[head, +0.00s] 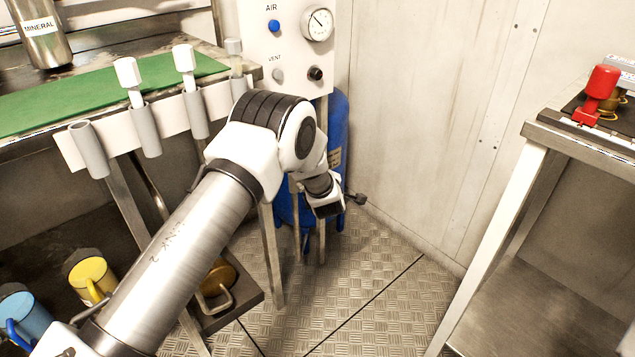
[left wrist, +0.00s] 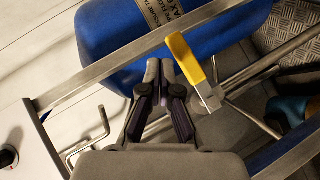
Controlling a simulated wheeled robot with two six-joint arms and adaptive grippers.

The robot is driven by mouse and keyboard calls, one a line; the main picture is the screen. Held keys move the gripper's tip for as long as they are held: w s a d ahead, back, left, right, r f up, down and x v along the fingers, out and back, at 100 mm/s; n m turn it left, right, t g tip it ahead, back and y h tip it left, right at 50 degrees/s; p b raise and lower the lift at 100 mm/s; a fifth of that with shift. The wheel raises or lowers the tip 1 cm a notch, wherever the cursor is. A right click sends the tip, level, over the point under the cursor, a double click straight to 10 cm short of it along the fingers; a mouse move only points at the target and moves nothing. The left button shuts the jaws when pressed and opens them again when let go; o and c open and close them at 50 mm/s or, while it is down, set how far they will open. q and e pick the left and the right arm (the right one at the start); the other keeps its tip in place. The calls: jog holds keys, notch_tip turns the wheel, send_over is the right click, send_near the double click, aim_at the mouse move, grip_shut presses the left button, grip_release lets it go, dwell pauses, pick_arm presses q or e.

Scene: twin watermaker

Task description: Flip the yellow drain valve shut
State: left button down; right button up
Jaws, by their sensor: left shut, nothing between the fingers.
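The yellow valve handle (left wrist: 186,60) shows in the left wrist view, tilted, with its lower end at a metal fitting (left wrist: 207,97) on thin pipes. My left gripper (left wrist: 160,68) is shut and empty, its fingertips just left of the handle in the picture. A narrow gap seems to lie between them, but I cannot tell the depth. In the head view my left arm reaches down toward the blue tank (head: 338,125). Its fingers and the yellow handle cannot be made out there. My right gripper is in neither view.
The blue tank (left wrist: 112,45) lies close behind the fingers, with a metal frame bar (left wrist: 95,82) crossing it. A panel with a gauge (head: 317,25) stands above. A bench with a green mat (head: 40,112) is left; a steel table (head: 590,143) is right. Open floor (head: 375,290) lies between.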

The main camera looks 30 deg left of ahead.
pick_arm(q)
jog(key=v, duration=0.8)
jog(key=shift+s+d, duration=0.15)
jog(key=shift+s, duration=0.1)
